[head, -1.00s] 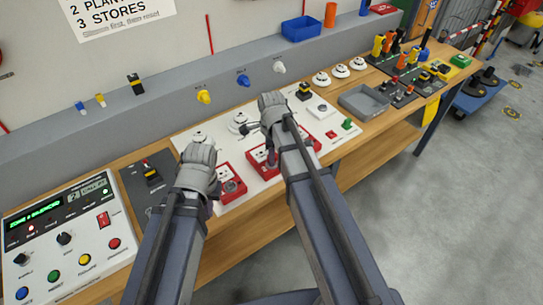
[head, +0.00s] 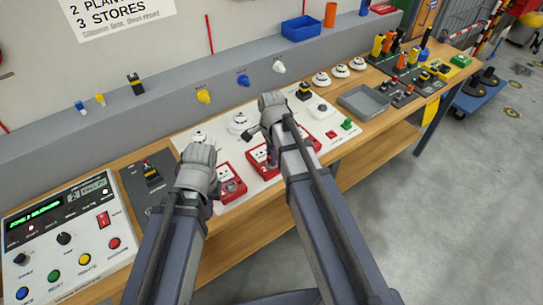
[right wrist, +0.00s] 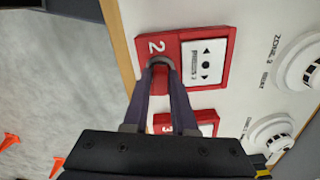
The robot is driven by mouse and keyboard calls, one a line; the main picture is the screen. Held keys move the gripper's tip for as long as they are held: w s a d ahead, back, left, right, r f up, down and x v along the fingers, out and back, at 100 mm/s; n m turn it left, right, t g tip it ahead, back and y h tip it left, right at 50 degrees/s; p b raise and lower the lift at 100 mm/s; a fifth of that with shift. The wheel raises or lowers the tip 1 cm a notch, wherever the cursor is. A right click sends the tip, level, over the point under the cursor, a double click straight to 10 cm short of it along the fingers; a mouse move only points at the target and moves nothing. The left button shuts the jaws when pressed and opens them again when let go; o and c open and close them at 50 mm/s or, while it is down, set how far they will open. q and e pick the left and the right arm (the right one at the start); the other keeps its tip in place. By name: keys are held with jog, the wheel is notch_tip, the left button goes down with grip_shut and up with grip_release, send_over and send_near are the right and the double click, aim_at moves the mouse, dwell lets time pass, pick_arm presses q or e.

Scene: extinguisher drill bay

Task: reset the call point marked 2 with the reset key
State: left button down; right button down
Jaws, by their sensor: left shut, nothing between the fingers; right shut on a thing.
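The call point marked 2 (right wrist: 212,62) is a red box with a white face in the right wrist view; it also shows in the head view (head: 262,170), partly behind my right arm. My right gripper (right wrist: 161,68) is shut, its fingertips at the box's end beside the number 2. A small red piece, apparently the reset key (right wrist: 160,82), shows between the fingers. The fingers hide its tip, so I cannot tell how deep it sits. My left gripper (head: 208,192) is shut and empty beside another red call point (head: 232,184).
The call point marked 3 (right wrist: 207,128) is close beside the right fingers. White detectors (head: 238,122) stand behind on the white board. An alarm panel (head: 62,240) with a lit green display is at left. A grey tray (head: 363,102) is at right.

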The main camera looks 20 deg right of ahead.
pick_arm(q)
jog(key=shift+r+p, duration=0.3)
pick_arm(e)
jog(key=shift+r, duration=0.3)
